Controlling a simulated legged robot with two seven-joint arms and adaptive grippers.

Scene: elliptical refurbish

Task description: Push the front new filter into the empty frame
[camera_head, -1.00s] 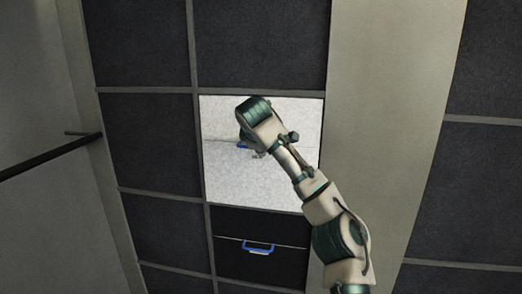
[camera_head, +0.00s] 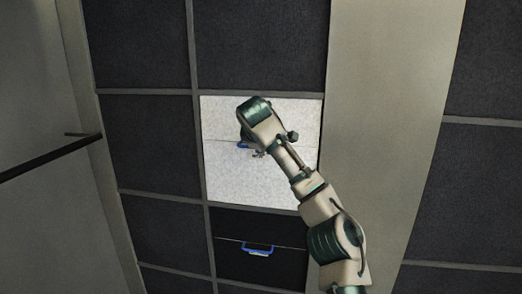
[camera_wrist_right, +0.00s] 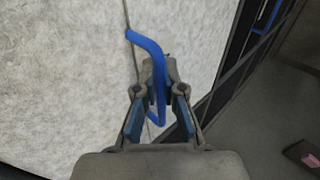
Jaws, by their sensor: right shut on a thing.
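The white new filter (camera_head: 225,182) fills a square opening in the dark wall grid. It has a seam across its middle and a blue handle (camera_wrist_right: 145,42) there. My right gripper (camera_head: 254,150) is at the filter's middle. In the right wrist view, the right gripper's fingers (camera_wrist_right: 160,92) stand on both sides of the blue handle and are shut on it. The arm hides part of the filter's right side, and I cannot tell how deep the filter sits in its frame. My left gripper is not in view.
Below the filter is a dark panel (camera_head: 228,258) with its own blue handle (camera_head: 258,249). Other dark panels (camera_head: 258,45) surround it in a grey grid. A beige column (camera_head: 385,90) stands to the right, and a dark bar (camera_head: 50,157) reaches in from the left.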

